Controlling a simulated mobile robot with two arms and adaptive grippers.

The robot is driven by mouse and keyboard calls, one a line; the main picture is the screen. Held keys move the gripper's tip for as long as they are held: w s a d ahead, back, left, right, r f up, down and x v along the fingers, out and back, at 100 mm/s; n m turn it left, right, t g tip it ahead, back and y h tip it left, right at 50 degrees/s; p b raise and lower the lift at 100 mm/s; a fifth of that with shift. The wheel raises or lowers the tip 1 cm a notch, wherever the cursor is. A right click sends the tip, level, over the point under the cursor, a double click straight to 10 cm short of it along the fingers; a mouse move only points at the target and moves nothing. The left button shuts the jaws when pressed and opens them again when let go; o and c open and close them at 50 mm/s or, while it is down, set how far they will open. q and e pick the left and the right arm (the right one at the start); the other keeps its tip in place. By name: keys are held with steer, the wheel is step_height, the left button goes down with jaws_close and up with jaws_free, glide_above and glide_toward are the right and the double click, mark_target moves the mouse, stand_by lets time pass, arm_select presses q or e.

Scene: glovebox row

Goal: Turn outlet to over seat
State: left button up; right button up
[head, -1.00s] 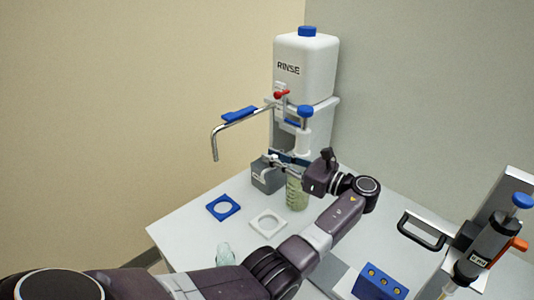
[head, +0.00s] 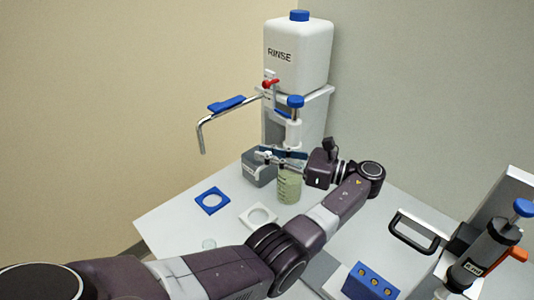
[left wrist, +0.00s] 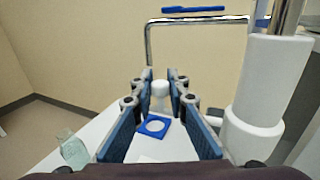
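The outlet is a bent metal tube (head: 228,110) with a blue grip (head: 226,104), reaching left from the rinse dispenser (head: 298,55), its tip hanging down. It also crosses the top of the left wrist view (left wrist: 200,19). A blue square ring seat (head: 212,201) lies on the table and shows between my fingers in the left wrist view (left wrist: 154,126). A white ring seat (head: 258,217) lies beside it. My left gripper (head: 266,156) is open beside the dispenser's white column, below the tube. A white knob-like part (left wrist: 160,88) shows between its fingertips; contact is unclear.
A grey block (head: 258,168) and a greenish beaker (head: 289,187) stand close to my left gripper. A blue holder (head: 369,283) and a pipette-like device (head: 485,250) are at right.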

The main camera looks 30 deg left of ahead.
arm_select(q)
steer(key=o, duration=0.4)
steer(key=shift+d, duration=0.15)
steer(key=shift+o, duration=0.2)
steer(key=shift+r, duration=0.2)
step_height(320, 180, up, 10)
steer(key=shift+f, duration=0.2)
arm_select(e)
steer(key=shift+w, duration=0.35)
arm_select(q)
steer(key=shift+f, duration=0.1)
